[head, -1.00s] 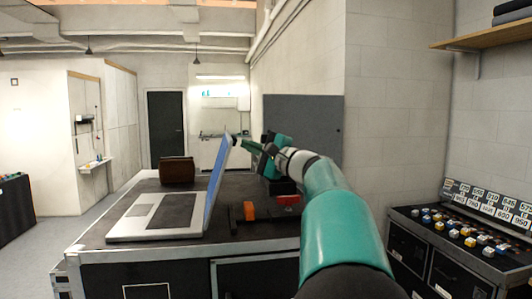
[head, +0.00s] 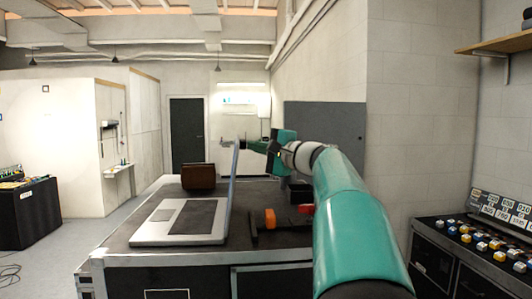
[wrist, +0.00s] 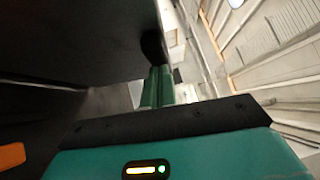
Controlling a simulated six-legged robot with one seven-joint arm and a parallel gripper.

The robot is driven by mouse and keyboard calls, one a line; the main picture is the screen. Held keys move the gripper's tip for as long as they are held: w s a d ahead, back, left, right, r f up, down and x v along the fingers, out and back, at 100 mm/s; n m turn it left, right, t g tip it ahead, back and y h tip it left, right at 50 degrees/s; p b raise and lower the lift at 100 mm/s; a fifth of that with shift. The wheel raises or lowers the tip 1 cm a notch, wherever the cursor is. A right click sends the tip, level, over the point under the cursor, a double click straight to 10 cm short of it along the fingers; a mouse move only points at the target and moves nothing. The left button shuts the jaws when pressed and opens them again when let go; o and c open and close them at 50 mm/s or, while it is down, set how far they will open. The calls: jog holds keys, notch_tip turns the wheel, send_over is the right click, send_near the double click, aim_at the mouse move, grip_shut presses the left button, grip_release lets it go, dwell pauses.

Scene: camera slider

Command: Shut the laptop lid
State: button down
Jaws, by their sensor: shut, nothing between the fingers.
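The laptop lies open on a black flight case; its silver base (head: 165,222) is flat and its lid (head: 233,185) stands nearly upright, seen almost edge-on. My gripper (head: 252,146) is at the right of the lid, on its back side, level with the upper edge. Its fingertips are very close to the lid; I cannot tell whether they touch. In the wrist view my green fingers (wrist: 157,88) are together and empty, and a large dark surface, probably the lid's back (wrist: 70,40), fills the upper left.
A brown box (head: 197,177) stands behind the laptop on the case (head: 130,228). Orange and red items (head: 270,218) lie right of the lid, below my arm. A console with colored knobs (head: 490,240) is at the far right. The air left of the lid is clear.

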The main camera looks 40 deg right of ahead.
jog(key=w+a+n+g+h, duration=0.1)
jog(key=w+a+n+g, duration=0.2)
jog(key=w+a, duration=0.2)
jog(key=w+a+f+n+g+h, duration=0.1)
jog(key=w+a+n+g+h, duration=0.1)
jog(key=a, duration=0.8)
jog(key=w+n+g, duration=0.1)
jog(key=w+g, duration=0.1)
jog(key=w, duration=0.1)
jog(key=shift+w+a+n+h, duration=0.3)
jog(key=shift+w+a, duration=0.1)
jog(key=shift+f, duration=0.1)
